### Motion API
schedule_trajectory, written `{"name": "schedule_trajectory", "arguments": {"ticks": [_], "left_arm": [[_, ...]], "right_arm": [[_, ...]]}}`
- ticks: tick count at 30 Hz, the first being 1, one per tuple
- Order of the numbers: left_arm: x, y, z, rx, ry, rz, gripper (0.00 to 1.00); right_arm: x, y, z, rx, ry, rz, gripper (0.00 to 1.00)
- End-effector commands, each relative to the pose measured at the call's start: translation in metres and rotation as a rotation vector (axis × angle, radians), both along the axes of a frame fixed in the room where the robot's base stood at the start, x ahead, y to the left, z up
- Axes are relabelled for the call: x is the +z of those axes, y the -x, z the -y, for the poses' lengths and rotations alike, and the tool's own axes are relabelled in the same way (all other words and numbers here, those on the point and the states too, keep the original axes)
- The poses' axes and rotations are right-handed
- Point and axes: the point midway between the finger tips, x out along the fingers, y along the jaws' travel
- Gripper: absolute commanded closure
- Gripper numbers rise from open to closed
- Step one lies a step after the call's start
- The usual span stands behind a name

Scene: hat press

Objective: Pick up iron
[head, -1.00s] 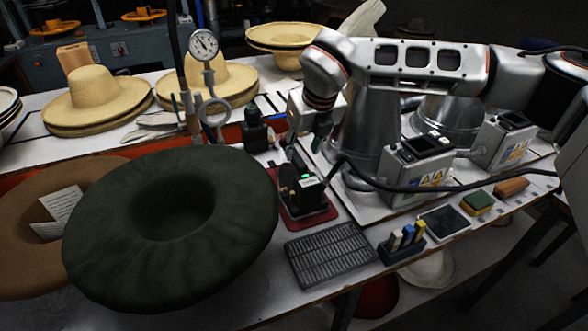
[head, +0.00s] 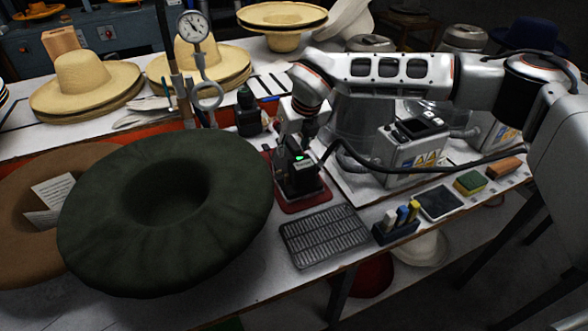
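The iron (head: 297,178) is a small dark device with a lit green spot, standing on a red pad (head: 305,204) on the white bench. A black cable runs from near it to the right. My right gripper (head: 306,137) reaches in from the right and points down at the top of the iron. Its dark fingertips overlap the iron's upper part in the picture. Whether they touch or surround it I cannot tell, and the finger gap is not clear. My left gripper is not in view.
A large dark green hat (head: 110,225) fills the left front beside the iron. A grey slotted tray (head: 325,238) lies in front of the iron. A grey metal box (head: 413,150) stands to its right. A dial gauge (head: 193,26) on a post and straw hats (head: 85,85) stand behind.

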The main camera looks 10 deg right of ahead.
Motion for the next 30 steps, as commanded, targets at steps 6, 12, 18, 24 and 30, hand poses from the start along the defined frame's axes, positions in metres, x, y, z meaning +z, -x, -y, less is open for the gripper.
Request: {"name": "schedule_trajectory", "arguments": {"ticks": [6,12,18,24,30], "left_arm": [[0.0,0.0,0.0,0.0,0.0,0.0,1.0],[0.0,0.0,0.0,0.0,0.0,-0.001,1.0],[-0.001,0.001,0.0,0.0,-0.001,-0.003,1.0],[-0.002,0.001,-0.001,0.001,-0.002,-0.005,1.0],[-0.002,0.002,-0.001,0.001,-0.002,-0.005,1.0]], "right_arm": [[0.001,0.0,0.0,0.0,0.0,0.0,1.0],[0.006,-0.003,-0.001,0.001,-0.004,0.01,1.0],[0.009,-0.003,-0.001,0.001,-0.004,0.011,1.0],[0.031,-0.004,-0.001,0.001,-0.006,0.014,1.0],[0.07,-0.003,-0.001,0.001,-0.005,0.015,1.0]]}}
